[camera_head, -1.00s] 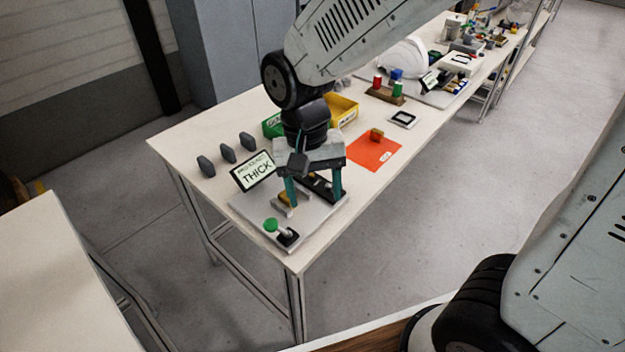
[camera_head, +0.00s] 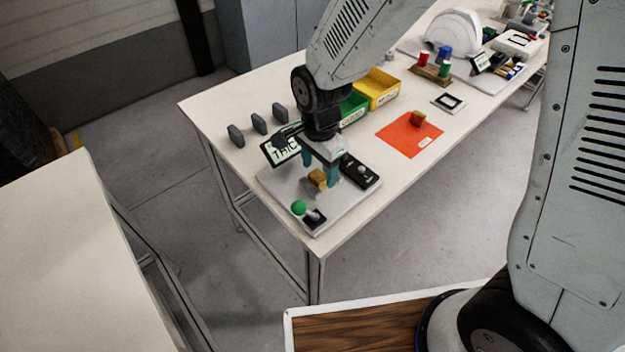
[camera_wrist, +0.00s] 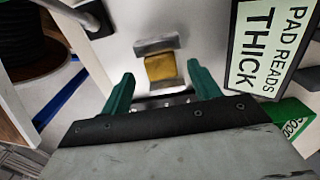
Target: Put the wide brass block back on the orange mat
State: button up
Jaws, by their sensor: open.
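A yellow brass block (camera_head: 317,178) sits on the grey plate of the gauge station (camera_head: 345,205). In the wrist view the brass block (camera_wrist: 160,67) lies against a grey bar, between and beyond my fingertips. My gripper (camera_head: 329,177) is open and points down over the station; its teal fingers (camera_wrist: 160,72) are spread wider than the block and hold nothing. I cannot tell which block is wider.
A sign (camera_wrist: 265,45) reads "PAD READS THICK". A green-knobbed lever (camera_head: 299,208) and a black control box (camera_head: 360,171) flank the block. Green (camera_head: 353,108) and yellow (camera_head: 377,88) bins stand behind. Bare table separates station and mat.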

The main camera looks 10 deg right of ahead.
notch_tip(320, 180, down, 2)
jog(key=shift+f, duration=0.2)
jog(key=shift+a, duration=0.1)
jog(key=c, duration=1.3)
jog(key=shift+r, duration=0.15)
